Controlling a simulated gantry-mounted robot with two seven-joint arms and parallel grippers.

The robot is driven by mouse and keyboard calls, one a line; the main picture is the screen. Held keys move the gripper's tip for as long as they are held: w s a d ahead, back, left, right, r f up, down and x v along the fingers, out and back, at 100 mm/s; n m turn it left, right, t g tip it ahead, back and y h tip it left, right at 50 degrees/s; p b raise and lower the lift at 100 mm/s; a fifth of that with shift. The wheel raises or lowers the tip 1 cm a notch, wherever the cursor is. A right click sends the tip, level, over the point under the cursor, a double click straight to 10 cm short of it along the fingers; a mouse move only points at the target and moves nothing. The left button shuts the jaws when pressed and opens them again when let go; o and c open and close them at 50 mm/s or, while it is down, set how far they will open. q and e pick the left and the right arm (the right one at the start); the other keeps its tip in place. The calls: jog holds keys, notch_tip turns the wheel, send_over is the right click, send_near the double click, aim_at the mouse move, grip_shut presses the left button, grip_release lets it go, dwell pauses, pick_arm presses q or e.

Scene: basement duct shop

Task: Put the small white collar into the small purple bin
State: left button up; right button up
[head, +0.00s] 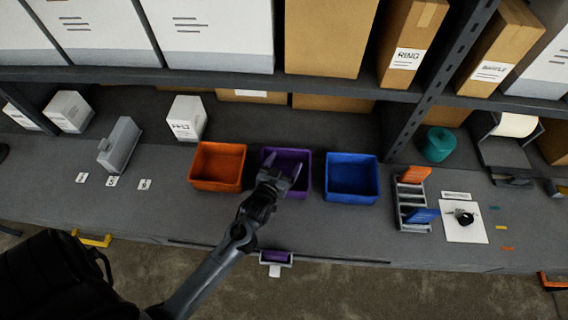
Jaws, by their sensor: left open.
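A purple bin (304,179) stands on the bench between an orange and a blue bin. My left gripper (281,170) is open over it, its fingers pointing into the bin's area and hiding part of its inside. I cannot tell whether its fingertips are inside the bin or above it. A smaller purple piece (277,256) sits in a holder at the bench's front edge. I cannot make out a white collar anywhere; the gripper may hide part of the bin's contents. My right gripper is not in view.
The orange bin (218,166) and blue bin (351,179) stand close on either side. A grey rack (413,206) with coloured plates and a white sheet (463,221) with a dark item lie to the right. A loaded shelf overhangs the back.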

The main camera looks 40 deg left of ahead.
pick_arm(q)
jog(key=shift+r, duration=0.2)
jog(key=shift+s+d+r+p, duration=0.15)
jog(key=shift+s+r+p, duration=0.35)
jog(key=shift+p, duration=0.1)
jog(key=shift+s+d+r+p, duration=0.15)
jog(key=shift+s+r+p, duration=0.2)
jog(key=shift+s+p, duration=0.2)
jog(key=p+v, duration=0.5)
jog(key=v, duration=0.4)
jog(key=w+d+r+m+g+h+p, duration=0.1)
jog(key=d+r+m+h+p, duration=0.1)
jog(key=r+p, duration=0.35)
jog(key=d+r+m+g+h+p, duration=0.1)
jog(key=d+r+m+h+p, duration=0.1)
jog(key=r, duration=0.6)
jog(key=s+d+m+g, duration=0.1)
jog(key=s+d+g, duration=0.1)
jog(key=s+g, duration=0.7)
jog(key=s+p, duration=0.1)
jog(key=s, duration=0.2)
jog(key=shift+s+d+m+g+h, duration=0.2)
jog(key=shift+s+m+g+h, duration=0.1)
jog(key=shift+s+h, duration=0.1)
